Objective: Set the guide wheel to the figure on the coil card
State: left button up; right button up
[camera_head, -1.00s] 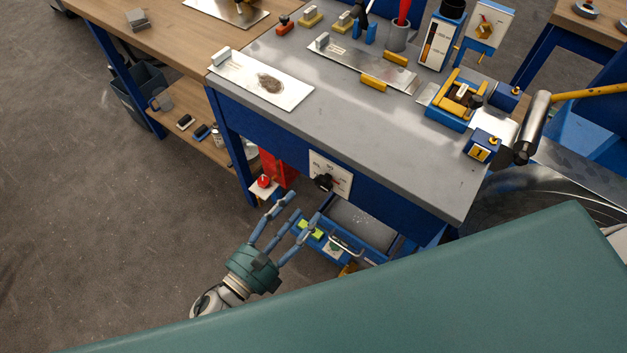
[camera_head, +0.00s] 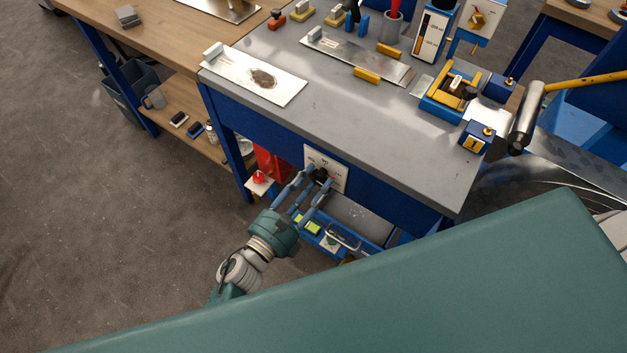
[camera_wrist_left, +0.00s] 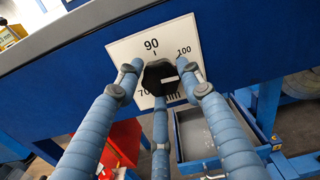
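The guide wheel (camera_head: 321,174) is a black knob on a white dial plate (camera_head: 341,176) on the blue front of the bench. In the left wrist view the knob (camera_wrist_left: 160,77) sits among the figures 70, 90 and 100, with "90" straight above. A pale mark shows at its right side; its exact aim is unclear. My left gripper (camera_head: 311,182) has its three blue fingers spread around the knob, one at each side and one below. Small gaps seem to show at the sides; contact is unclear. I cannot tell which card is the coil card. My right gripper is not in view.
Below the dial an open drawer (camera_head: 365,218) juts out beside a blue tray (camera_head: 335,240). A red box (camera_head: 270,163) stands left of the dial. The bench top (camera_head: 330,110) holds a metal plate, yellow blocks and a clamp. The floor at left is free.

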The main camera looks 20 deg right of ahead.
pick_arm(q)
jog(key=shift+r, duration=0.2)
jog(key=c, duration=0.3)
